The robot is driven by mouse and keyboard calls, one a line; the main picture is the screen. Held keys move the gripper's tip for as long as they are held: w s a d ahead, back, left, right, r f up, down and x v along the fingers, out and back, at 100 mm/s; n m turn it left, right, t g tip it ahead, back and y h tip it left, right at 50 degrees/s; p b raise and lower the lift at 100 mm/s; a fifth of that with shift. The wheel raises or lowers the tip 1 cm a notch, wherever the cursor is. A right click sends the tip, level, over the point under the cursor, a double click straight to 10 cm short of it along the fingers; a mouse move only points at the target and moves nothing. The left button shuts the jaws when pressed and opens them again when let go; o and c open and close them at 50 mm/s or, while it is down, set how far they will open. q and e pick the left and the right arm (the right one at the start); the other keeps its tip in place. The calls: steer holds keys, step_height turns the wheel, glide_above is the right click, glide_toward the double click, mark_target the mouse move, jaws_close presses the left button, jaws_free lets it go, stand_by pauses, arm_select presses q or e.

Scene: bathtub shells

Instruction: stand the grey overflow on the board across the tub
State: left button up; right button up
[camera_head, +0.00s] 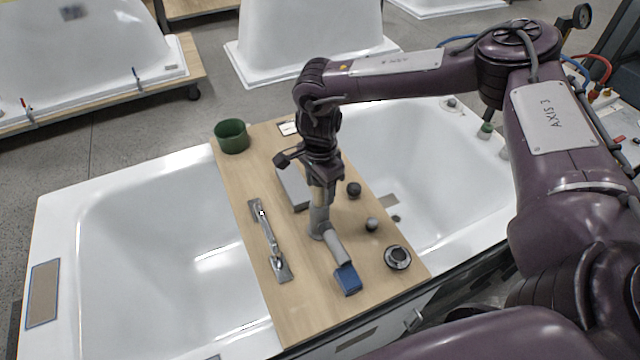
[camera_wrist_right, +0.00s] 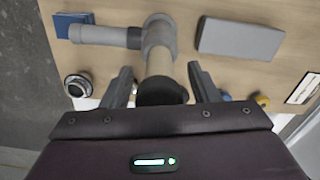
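The grey overflow (camera_head: 318,218) is a pipe fitting on the wooden board (camera_head: 235,185) across the white tub (camera_head: 150,235). Its main pipe looks upright, rising toward my right gripper (camera_head: 322,183). A side branch points toward the board's near edge, ending by a blue block (camera_head: 347,279). In the wrist view, the overflow (camera_wrist_right: 158,45) has a dark upper end between the fingers of my right gripper (camera_wrist_right: 162,80). The fingers are open, with gaps on both sides of the pipe. Whether its base touches the board is unclear. My left gripper is not in view.
A green cup (camera_head: 231,136), a metal tool with a handle (camera_head: 267,240), a grey box (camera_head: 290,188), dark round pieces (camera_head: 354,189) and a drain ring (camera_head: 397,257) share the board. The board's left near part is clear. More tub shells stand behind.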

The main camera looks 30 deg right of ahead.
steer(key=shift+r, duration=0.1)
step_height(320, 180, up, 11)
steer(key=b, duration=0.3)
steer(key=shift+r, duration=0.5)
steer(key=shift+f, duration=0.1)
